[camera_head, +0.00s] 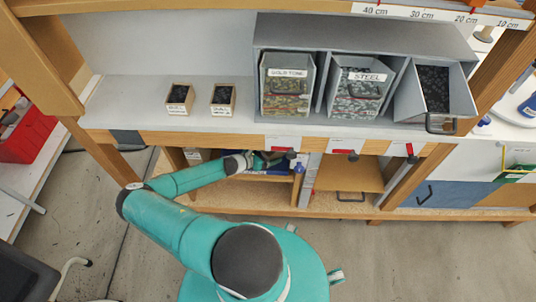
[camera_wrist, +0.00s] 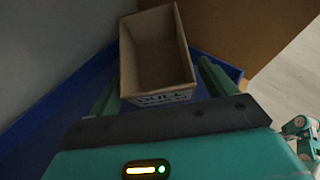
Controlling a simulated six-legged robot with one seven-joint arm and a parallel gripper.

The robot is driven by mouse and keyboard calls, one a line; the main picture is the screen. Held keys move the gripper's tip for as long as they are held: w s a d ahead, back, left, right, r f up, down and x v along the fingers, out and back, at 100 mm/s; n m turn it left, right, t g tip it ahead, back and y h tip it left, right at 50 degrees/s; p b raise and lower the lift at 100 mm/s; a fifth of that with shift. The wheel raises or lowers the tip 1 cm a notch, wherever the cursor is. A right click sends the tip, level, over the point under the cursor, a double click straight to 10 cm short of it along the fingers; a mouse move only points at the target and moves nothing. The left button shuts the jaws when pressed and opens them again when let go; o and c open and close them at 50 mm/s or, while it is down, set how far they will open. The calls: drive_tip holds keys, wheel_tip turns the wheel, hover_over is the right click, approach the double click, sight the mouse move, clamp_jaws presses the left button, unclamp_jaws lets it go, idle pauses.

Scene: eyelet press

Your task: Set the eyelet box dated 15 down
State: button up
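A small open-topped cardboard box (camera_wrist: 150,20) shows in the wrist view, with an empty-looking inside. Dark lettering on its near wall (camera_wrist: 165,97) is upside down and partly cut off; I see no date. My gripper (camera_wrist: 160,75) has one finger on each side of this box. The left finger is close against it; a narrow gap seems to show at the right one, so I cannot tell whether they grip. The box is over or in a blue tray (camera_wrist: 225,72); its underside is hidden. In the head view my gripper (camera_head: 262,160) reaches below the worktop.
Two small boxes with dark contents (camera_head: 179,95) (camera_head: 223,96) stand on the worktop (camera_head: 130,105). Grey bins labelled gold tone (camera_head: 287,73) and steel (camera_head: 364,76) stand to their right, beside a tilted bin (camera_head: 436,90). The worktop edge is above my arm. A brown panel (camera_wrist: 240,30) is beside the tray.

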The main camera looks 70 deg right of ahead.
idle(0.3)
drive_tip(key=v, duration=0.7)
drive_tip(key=shift+a, duration=0.35)
